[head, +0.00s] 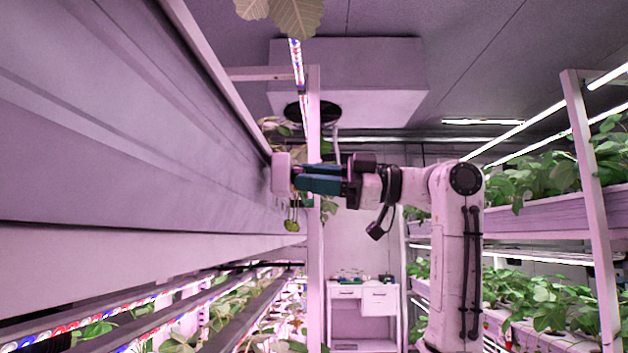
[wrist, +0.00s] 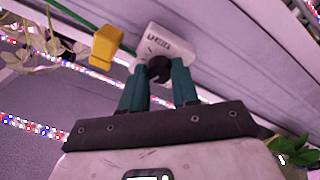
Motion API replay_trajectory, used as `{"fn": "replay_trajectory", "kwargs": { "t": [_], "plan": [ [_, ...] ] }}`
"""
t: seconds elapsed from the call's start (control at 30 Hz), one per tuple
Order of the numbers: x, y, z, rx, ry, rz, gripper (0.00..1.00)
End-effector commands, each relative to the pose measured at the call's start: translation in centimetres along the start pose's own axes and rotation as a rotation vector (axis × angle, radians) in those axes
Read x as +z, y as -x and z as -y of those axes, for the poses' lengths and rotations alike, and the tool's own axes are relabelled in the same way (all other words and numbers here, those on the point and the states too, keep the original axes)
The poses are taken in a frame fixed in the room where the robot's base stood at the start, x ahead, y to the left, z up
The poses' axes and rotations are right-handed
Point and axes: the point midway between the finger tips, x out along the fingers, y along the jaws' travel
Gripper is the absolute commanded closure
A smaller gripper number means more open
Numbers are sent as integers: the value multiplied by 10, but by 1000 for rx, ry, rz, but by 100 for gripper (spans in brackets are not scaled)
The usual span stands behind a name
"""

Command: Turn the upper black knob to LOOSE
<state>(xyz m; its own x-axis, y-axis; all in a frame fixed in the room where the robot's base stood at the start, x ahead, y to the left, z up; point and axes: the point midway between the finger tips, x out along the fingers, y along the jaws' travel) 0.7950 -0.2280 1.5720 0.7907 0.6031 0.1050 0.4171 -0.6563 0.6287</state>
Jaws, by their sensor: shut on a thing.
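The black knob (wrist: 160,67) sits on the front of a small white box (wrist: 176,40) fixed to the side of the rack. The box carries dark lettering too small to read surely, and I cannot tell which mark the knob points to. My gripper (wrist: 160,77) has its two teal fingers on either side of the knob, shut on it. In the head view my gripper (head: 294,180) reaches left to the white box (head: 281,172); the knob is hidden there behind the fingers.
A yellow block-like part (wrist: 105,46) is close to the left of the white box. A white post (head: 314,250) stands beside my gripper. A plant rack (head: 520,223) lines the right side.

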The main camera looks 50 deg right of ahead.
Motion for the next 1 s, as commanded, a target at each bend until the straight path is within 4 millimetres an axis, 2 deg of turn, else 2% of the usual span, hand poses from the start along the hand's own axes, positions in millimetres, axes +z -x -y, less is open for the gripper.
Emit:
{"fn": "replay_trajectory", "kwargs": {
  "t": [0.4,1.0],
  "plan": [
    [2,0,-1,-19,250,-18,100],
    [2,0,0,-24,314,-22,100]
  ]
}}
